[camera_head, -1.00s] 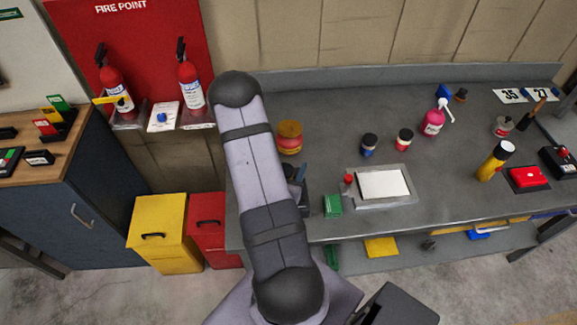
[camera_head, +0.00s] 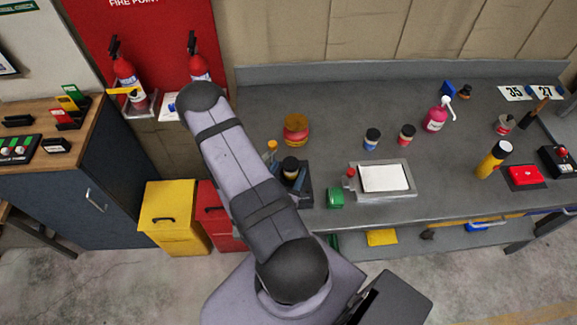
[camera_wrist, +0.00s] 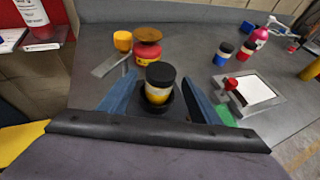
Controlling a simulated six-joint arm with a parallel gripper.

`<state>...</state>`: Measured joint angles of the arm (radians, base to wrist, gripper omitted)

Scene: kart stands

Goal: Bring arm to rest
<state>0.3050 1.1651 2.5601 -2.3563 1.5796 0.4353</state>
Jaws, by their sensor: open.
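My gripper (camera_wrist: 158,100) is open, its two blue fingers spread on either side of a small jar with a black lid (camera_wrist: 160,76) and a pale and yellow body. The jar looks upright, with a dark round base or holder around its foot. I cannot tell whether the fingers touch it. In the head view, my gripper (camera_head: 291,182) is low over the left part of the grey bench (camera_head: 330,105), partly hidden behind my arm. The jar (camera_head: 291,165) shows beside it.
A red-and-yellow pot (camera_head: 296,129) and an orange-capped item (camera_head: 271,148) stand behind the jar. To the right are a green item (camera_head: 335,198), a white-topped tray (camera_head: 409,190) and blue (camera_head: 371,139) and red (camera_head: 406,135) jars. The bench's back middle is clear.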

